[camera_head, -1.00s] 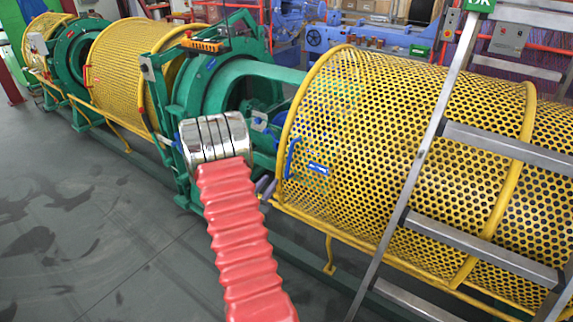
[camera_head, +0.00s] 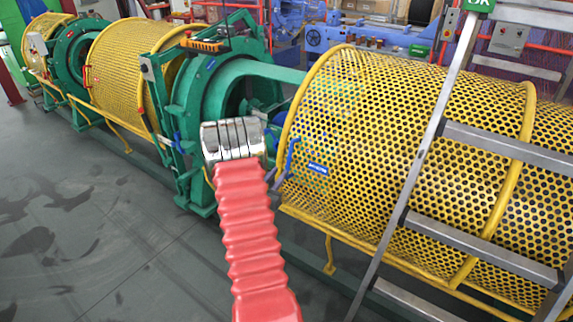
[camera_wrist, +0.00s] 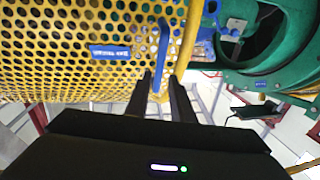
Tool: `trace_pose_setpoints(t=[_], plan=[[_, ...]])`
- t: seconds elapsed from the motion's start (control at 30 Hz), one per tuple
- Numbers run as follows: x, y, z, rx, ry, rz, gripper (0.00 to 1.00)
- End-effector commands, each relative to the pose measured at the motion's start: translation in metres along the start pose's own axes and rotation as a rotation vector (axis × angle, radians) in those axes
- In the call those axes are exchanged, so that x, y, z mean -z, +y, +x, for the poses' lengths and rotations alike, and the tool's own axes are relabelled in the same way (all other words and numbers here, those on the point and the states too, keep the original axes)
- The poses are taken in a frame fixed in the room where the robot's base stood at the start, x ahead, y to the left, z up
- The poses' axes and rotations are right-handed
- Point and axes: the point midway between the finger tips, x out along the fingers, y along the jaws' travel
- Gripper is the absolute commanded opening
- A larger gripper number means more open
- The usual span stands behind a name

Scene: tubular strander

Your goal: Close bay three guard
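The near yellow perforated guard (camera_head: 400,150) fills the right of the head view. A blue handle (camera_head: 291,158) and a small blue label (camera_head: 318,168) sit by its left rim; the label's text is too small to read. A gap lies between this rim and the green ring frame (camera_head: 205,85). In the wrist view, the blue handle (camera_wrist: 162,50) stands upright beside the guard's yellow rim (camera_wrist: 188,40). My gripper (camera_wrist: 163,85) is open, its two dark fingers straddling the line of the handle's lower end. Whether they touch it I cannot tell.
A grey metal ladder-like frame (camera_head: 425,150) stands in front of the guard at right. Another yellow mesh guard (camera_head: 125,70) lies farther left. A yellow rail (camera_head: 370,258) runs below the near guard. Grey floor at left is clear.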

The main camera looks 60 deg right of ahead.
Motion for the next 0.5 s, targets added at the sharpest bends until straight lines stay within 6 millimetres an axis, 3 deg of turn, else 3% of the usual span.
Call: trace_pose_setpoints(t=[0.3,0.5], plan=[[0.000,0.001,0.050,-0.002,0.002,0.002,0.22],[0.000,0.000,0.073,0.000,0.001,0.000,0.22]])
